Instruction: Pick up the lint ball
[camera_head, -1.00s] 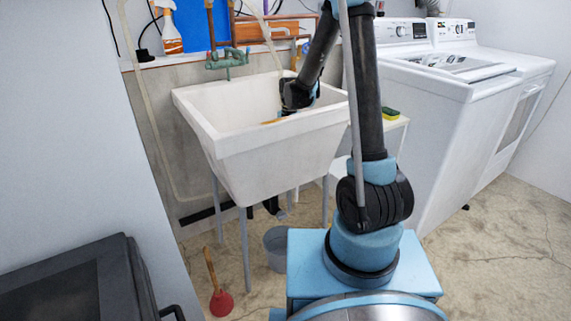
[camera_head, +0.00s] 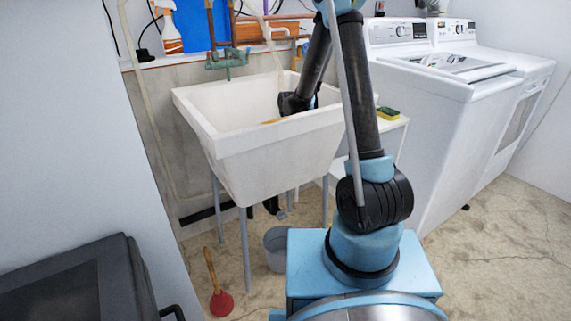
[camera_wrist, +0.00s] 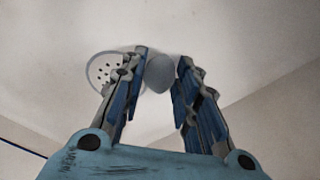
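The lint ball (camera_wrist: 160,74) is a round grey lump on the sink's pale floor in the wrist view, just right of the round drain. My gripper (camera_wrist: 162,60) is open, with one finger on each side of the ball. The left fingertip overlaps the ball's edge in the picture, and a narrow gap shows at the right fingertip. Contact cannot be told. In the head view my arm reaches down into the white sink (camera_head: 270,140), whose front wall hides the ball and my fingertips.
The perforated drain (camera_wrist: 101,69) lies beside the left finger. A tan object (camera_head: 272,121) shows inside the sink. Green pipes (camera_head: 227,60) stand behind it. A sponge (camera_head: 388,113) lies on a small table to the right. A bucket (camera_head: 276,245) and plunger (camera_head: 217,295) stand on the floor.

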